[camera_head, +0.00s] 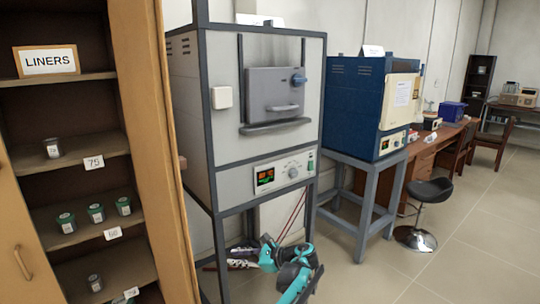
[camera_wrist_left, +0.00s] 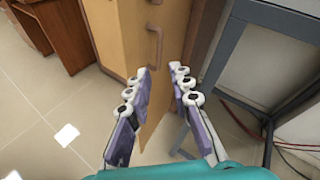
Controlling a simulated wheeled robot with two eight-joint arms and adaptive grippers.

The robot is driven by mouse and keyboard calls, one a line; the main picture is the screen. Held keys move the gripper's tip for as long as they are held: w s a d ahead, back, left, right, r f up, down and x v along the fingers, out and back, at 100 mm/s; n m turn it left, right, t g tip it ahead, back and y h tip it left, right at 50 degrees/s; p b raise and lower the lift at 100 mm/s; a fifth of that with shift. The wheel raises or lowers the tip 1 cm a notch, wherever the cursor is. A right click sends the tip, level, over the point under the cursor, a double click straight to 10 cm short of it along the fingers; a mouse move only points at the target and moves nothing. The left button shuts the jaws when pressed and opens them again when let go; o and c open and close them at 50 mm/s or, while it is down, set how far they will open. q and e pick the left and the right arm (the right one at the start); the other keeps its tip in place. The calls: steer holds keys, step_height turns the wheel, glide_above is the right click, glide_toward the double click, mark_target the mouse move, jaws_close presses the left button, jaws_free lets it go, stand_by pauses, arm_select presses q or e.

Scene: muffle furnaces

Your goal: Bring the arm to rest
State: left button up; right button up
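My left arm (camera_head: 297,275) is teal and dark, folded low at the bottom of the head view, in front of the grey furnace stand. My left gripper (camera_head: 228,257) points left there, beneath the grey furnace, and is small and partly hard to make out. In the left wrist view the left gripper (camera_wrist_left: 160,75) has its two purple-padded fingers apart with nothing held between them. Beyond the fingers are the floor and a wooden cabinet. My right gripper is in neither view.
The grey furnace (camera_head: 272,90) stands on a dark frame stand (camera_head: 216,235), also in the wrist view (camera_wrist_left: 222,55). A wooden liner cabinet (camera_head: 150,100) with small jars is at left. A blue furnace (camera_head: 350,105) and a stool (camera_head: 430,190) are right. Open floor (camera_head: 465,250) lies front right.

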arm_select(q)
steer(key=s+a+r+n+h, duration=0.4)
steer(key=s+a, duration=0.1)
steer(key=s, duration=0.4)
steer(key=s+a+r+n+h, duration=0.3)
steer(key=s+a+r+n, duration=0.15)
steer(key=s, duration=0.35)
steer(key=s+d+f+n+t+h, duration=0.1)
steer(key=s+f+n+h, duration=0.2)
steer(key=s, duration=0.8)
steer(key=s+d+f+n+t+h, duration=0.1)
steer(key=s+f+n+h, duration=0.2)
steer(key=s, duration=0.8)
steer(key=f+n, duration=0.2)
steer(key=n, duration=0.2)
steer(key=shift+s+d+h, duration=0.2)
steer(key=shift+d+h, duration=0.1)
